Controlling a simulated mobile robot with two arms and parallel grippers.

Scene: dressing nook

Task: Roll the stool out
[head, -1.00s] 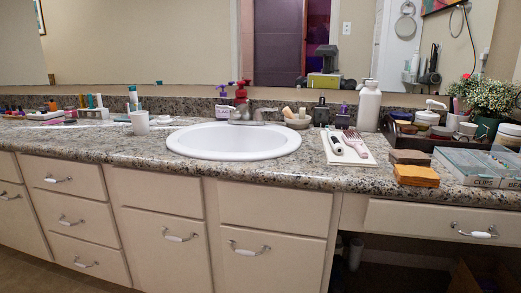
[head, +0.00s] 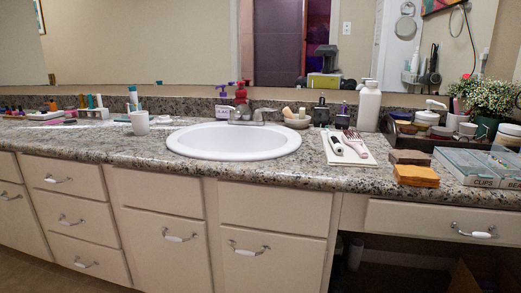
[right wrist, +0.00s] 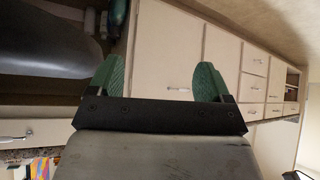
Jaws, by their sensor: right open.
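A grey, rounded, cushion-like shape (right wrist: 45,42), which looks like the stool's seat, fills the upper left of the right wrist view, cut off by the frame edge. Its legs and casters are hidden. The head view does not show the stool. My right gripper (right wrist: 157,80) has its two green fingers wide apart with nothing between them. It is low in front of the cabinet fronts, to one side of the grey shape and apart from it in the picture. My left gripper is in neither view.
The granite counter (head: 270,170) carries a sink (head: 233,140), a tray (head: 400,136) and clip boxes (head: 478,166). Below its right part is a dark knee space (head: 400,262) under a drawer (head: 445,217). A pale cylinder (head: 355,254) stands inside it. White cabinets (head: 172,240) line the left.

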